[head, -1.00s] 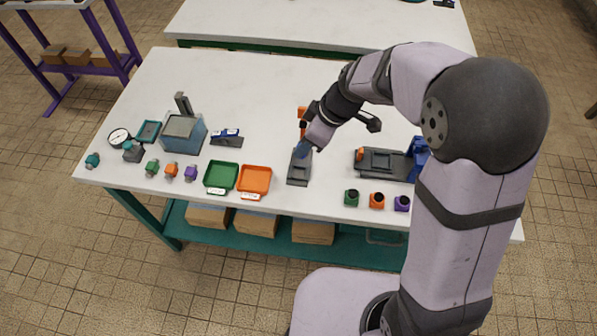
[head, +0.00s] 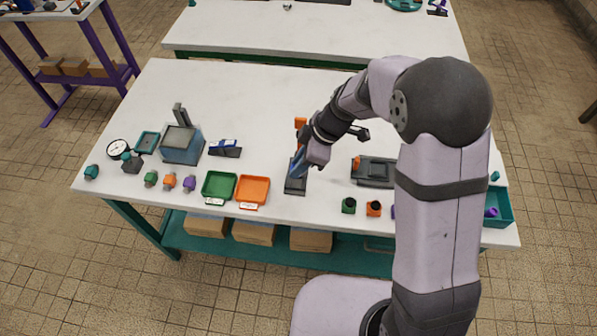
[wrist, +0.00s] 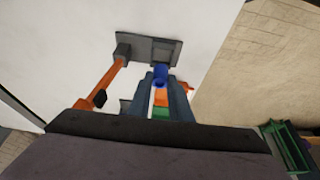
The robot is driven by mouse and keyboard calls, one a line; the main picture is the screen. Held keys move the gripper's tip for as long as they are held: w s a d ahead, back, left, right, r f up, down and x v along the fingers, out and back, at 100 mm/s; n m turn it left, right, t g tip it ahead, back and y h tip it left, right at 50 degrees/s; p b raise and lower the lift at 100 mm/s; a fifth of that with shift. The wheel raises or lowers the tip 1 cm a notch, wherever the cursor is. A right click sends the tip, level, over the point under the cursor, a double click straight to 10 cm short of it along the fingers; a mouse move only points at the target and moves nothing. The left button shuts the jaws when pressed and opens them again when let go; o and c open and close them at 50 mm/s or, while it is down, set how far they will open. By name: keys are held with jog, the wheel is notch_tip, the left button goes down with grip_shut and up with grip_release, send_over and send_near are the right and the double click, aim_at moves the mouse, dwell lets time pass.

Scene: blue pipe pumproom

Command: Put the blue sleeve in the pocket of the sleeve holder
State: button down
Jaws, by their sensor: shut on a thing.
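My gripper (wrist: 161,82) is shut on the blue sleeve (wrist: 160,73), which shows between the fingertips in the wrist view. A dark grey base plate with an orange upright, apparently the sleeve holder (wrist: 150,47), lies just beyond the fingertips. In the head view the holder (head: 295,187) stands near the middle of the table, and my gripper (head: 298,168) is low over it. The sleeve overlaps the plate's near edge in the wrist view. I cannot tell whether it touches the plate, and the pocket is not clearly seen.
A green tray (head: 219,185) and an orange tray (head: 252,190) lie left of the holder. Green (head: 348,205) and orange (head: 373,208) blocks sit front right. A grey fixture (head: 374,172) stands to the right, partly behind my arm. The table behind is mostly clear.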

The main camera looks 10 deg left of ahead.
aim_at(300, 183)
jog(key=shift+f+p, duration=0.3)
jog(key=shift+f, duration=1.8)
jog(key=shift+f+b, duration=0.2)
jog(key=shift+b, duration=0.1)
jog(key=c, duration=1.6)
grip_release()
jog(key=shift+r, duration=0.15)
jog(key=shift+r+p, duration=0.15)
jog(key=shift+p, duration=0.3)
jog(key=shift+d+r+b, duration=0.15)
jog(key=shift+r+b, duration=0.15)
jog(key=b+v, duration=0.2)
jog(key=v, duration=0.9)
jog(key=shift+d, duration=0.1)
